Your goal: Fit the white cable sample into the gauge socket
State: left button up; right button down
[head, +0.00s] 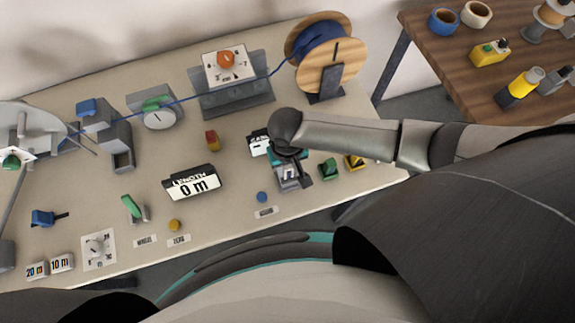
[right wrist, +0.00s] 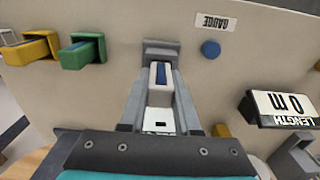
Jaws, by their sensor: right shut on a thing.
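My right gripper (head: 288,172) is over the front right of the bench and points down. In the right wrist view its fingers (right wrist: 157,105) are shut on the white cable sample (right wrist: 161,72), which shows a blue strip along its middle. A grey block (right wrist: 161,46), which may be the gauge socket, is at the far end of the sample. I cannot tell whether the sample is inside it or only against it. In the head view the hand hides most of the sample. My left gripper is not in view.
A green sample (head: 328,168) and a yellow sample (head: 354,162) lie right of the gripper. A blue button (head: 262,197) and the GAUGE label (head: 266,211) are at its front left. The length display (head: 192,183) stands farther left. A cable reel (head: 322,62) is behind.

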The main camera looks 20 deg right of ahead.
jog(key=shift+f, duration=0.55)
jog(key=c, duration=0.5)
grip_release()
jog(key=shift+c, duration=0.2)
jog(key=shift+r, duration=0.15)
notch_tip(320, 180, up, 15)
jog(key=p, duration=0.1)
jog(key=shift+p, duration=0.3)
